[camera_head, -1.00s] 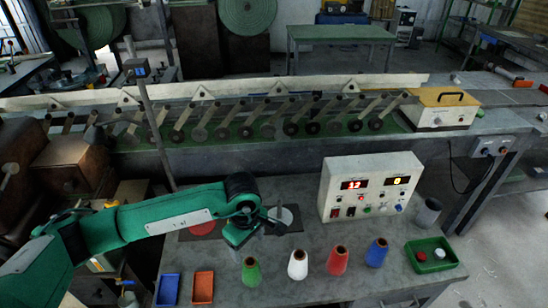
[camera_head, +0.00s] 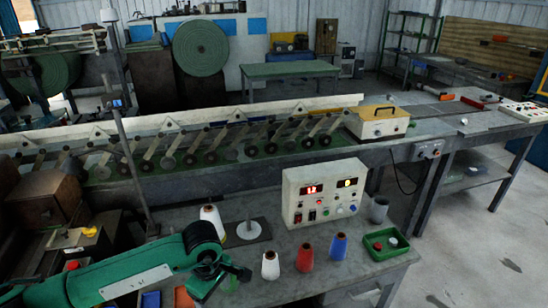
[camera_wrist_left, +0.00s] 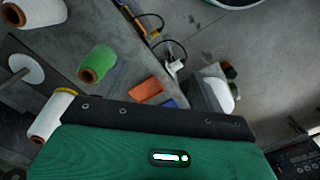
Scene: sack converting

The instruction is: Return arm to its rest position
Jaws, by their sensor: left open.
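My left arm comes in from the lower left in the head view, with its left gripper (camera_head: 235,273) low over the front left of the grey bench. The gripper is open, with nothing seen in it. In the left wrist view only my green and black wrist housing shows, not the fingertips. A white cone with a yellow end (camera_head: 212,219) stands behind my arm; it also shows in the wrist view (camera_wrist_left: 50,116). My right gripper is out of view.
A white cone (camera_head: 270,266), a red cone (camera_head: 305,259) and a blue cone (camera_head: 338,247) stand right of my gripper. A white disc with a spindle (camera_head: 249,231) and the control box (camera_head: 323,192) stand behind. An orange tray (camera_wrist_left: 146,90) and blue tray (camera_wrist_left: 168,103) lie near.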

